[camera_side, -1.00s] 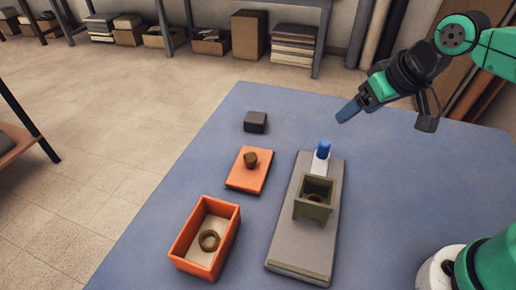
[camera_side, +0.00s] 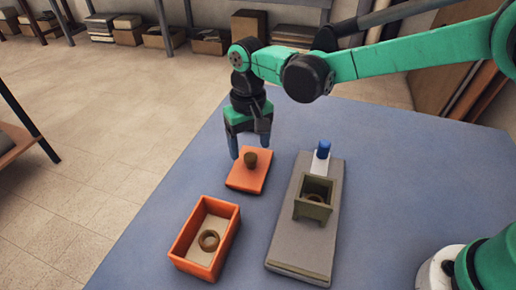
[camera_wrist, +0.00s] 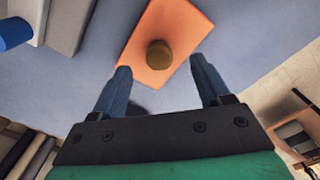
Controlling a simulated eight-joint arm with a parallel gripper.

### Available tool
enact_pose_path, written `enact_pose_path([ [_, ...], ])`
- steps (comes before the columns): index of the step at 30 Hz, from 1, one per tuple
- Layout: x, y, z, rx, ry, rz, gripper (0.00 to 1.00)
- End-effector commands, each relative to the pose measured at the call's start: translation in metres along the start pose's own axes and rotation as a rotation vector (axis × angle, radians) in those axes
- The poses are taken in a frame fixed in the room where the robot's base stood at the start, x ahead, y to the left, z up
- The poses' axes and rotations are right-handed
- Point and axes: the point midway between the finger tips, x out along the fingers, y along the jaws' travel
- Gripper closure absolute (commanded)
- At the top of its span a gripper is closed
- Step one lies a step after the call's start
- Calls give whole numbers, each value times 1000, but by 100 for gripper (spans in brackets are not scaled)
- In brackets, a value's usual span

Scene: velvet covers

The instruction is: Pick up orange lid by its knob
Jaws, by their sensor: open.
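The orange lid (camera_side: 246,180) lies flat on the blue table, with a round brown knob (camera_side: 251,160) standing up from its middle. My gripper (camera_side: 249,155) is over the far part of the lid, pointing down, with its blue fingers open and nothing held. In the wrist view the orange lid (camera_wrist: 178,30) is ahead of the fingers. The knob (camera_wrist: 159,54) lies beyond the fingertips of my gripper (camera_wrist: 162,68), roughly centred between them. I cannot tell the exact height of the fingertips above the lid.
An orange open box (camera_side: 183,240) with a brown ring (camera_side: 208,240) inside stands in front of the lid. To the right, a grey board (camera_side: 303,248) carries an olive box-shaped holder (camera_side: 313,208) and a blue-topped piece (camera_side: 323,149).

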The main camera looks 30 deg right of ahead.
Motion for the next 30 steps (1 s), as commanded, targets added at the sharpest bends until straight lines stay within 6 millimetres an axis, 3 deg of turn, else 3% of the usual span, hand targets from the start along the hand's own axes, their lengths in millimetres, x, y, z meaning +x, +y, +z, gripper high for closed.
enact_pose_path([
  [7,32,0,0,0,2,-1,30],
  [17,38,1,0,0,2,-1,30],
  [24,38,1,0,0,2,-1,95],
  [25,38,1,0,0,2,-1,100],
  [30,38,1,0,0,2,-1,100],
])
